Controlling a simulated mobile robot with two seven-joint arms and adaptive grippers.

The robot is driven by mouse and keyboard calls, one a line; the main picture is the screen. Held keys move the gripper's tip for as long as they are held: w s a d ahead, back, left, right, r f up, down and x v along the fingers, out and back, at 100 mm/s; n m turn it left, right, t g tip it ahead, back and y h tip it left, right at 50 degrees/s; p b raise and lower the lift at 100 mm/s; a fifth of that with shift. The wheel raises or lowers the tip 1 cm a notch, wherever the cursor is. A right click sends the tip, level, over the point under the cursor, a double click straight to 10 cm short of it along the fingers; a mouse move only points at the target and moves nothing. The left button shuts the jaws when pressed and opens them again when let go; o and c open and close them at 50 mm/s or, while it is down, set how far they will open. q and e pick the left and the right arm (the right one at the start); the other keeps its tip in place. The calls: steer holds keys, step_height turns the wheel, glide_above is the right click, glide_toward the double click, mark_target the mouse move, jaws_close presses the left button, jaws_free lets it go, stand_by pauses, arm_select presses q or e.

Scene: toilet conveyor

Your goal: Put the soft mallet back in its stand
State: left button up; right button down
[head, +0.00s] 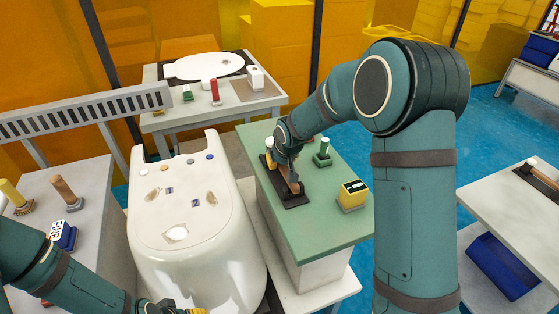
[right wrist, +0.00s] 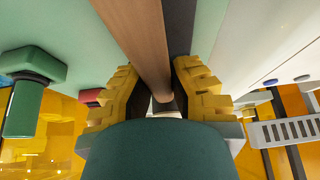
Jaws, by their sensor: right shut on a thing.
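The mallet's brown wooden handle (head: 294,186) lies along its dark stand (head: 297,202) on the green table top. A pale rounded piece (head: 269,144), apparently its head, shows just left of my right gripper (head: 288,166). In the right wrist view, the handle (right wrist: 143,35) runs between the yellow finger pads of my right gripper (right wrist: 158,100), which is shut on it. The dark strip of the stand (right wrist: 179,25) lies beside the handle. I cannot tell whether the mallet is fully seated. My left gripper (head: 185,309) is at the bottom edge, partly cut off.
On the green table (head: 336,232) stand a green-handled stamp (head: 322,152) and a yellow block (head: 352,194). The white toilet-shaped body (head: 190,235) is to the left. A grey table (head: 165,122) is behind. A similar mallet (head: 540,174) lies on the right table.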

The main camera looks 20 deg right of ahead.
steer(key=shift+r, duration=0.1)
steer(key=c, duration=1)
jaws_free()
steer(key=v, duration=1.2)
